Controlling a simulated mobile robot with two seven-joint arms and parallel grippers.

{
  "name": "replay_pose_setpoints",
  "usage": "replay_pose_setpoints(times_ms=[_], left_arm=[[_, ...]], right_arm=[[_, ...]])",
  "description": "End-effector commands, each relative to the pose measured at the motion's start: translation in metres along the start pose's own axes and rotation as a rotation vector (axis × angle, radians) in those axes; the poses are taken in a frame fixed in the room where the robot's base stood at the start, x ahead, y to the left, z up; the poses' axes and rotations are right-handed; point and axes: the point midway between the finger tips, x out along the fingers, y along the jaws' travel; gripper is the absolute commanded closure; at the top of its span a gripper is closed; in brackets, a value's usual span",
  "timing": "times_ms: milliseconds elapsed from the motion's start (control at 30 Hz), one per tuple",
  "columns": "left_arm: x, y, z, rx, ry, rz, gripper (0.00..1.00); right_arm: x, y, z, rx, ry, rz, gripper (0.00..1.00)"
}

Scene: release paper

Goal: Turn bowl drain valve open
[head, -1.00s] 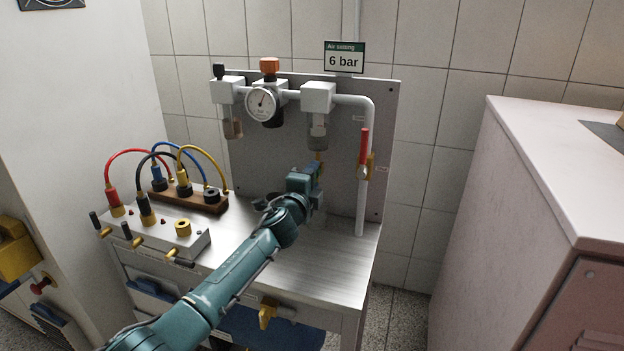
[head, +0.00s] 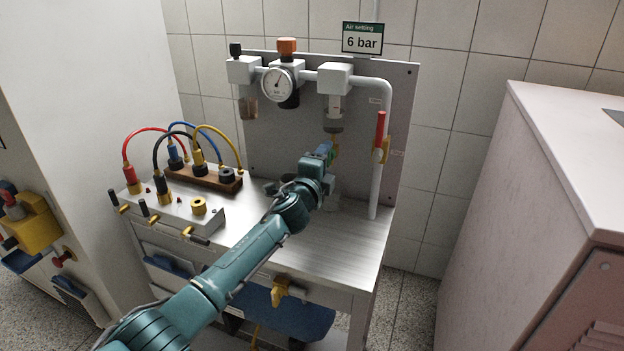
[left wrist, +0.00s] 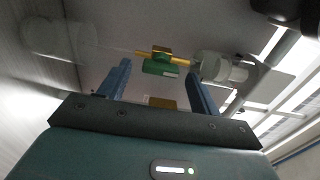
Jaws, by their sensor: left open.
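The bowl drain valve is a small green and yellow fitting (left wrist: 161,62) in the left wrist view, with a pale mark on its green part. It meets the clear filter bowl (left wrist: 218,68) on its right. In the head view the filter bowl (head: 333,121) hangs under the right-hand white block, with a bit of the yellow valve (head: 335,139) below it. My left gripper (head: 326,149) is just under the bowl, its tips close to the valve. In the left wrist view its blue fingers (left wrist: 158,70) are apart, with the valve framed between and beyond them. Contact cannot be made out.
A pressure gauge (head: 277,84) and orange knob (head: 287,46) sit left of the bowl. A red-handled valve (head: 381,131) is on the pipe to the right. A cable box (head: 178,212) stands left on the metal bench (head: 320,240). A pink cabinet (head: 530,220) is at right.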

Motion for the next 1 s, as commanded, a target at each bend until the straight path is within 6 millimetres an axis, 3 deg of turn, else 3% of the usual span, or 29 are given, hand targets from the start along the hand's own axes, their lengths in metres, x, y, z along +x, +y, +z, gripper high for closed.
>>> replay_pose_setpoints(times_ms=[600,800,1000], left_arm=[[-0.102,0.0,0.0,0.001,0.002,0.002,0.36],[-0.116,0.0,0.0,0.002,0.001,0.002,0.36],[-0.118,0.0,0.0,0.002,0.001,0.002,0.36]], right_arm=[[-0.007,-0.001,-0.009,-0.045,-0.021,0.009,0.64],[-0.007,-0.001,-0.008,-0.046,-0.023,0.009,0.64],[-0.007,-0.001,-0.008,-0.046,-0.024,0.009,0.64]])
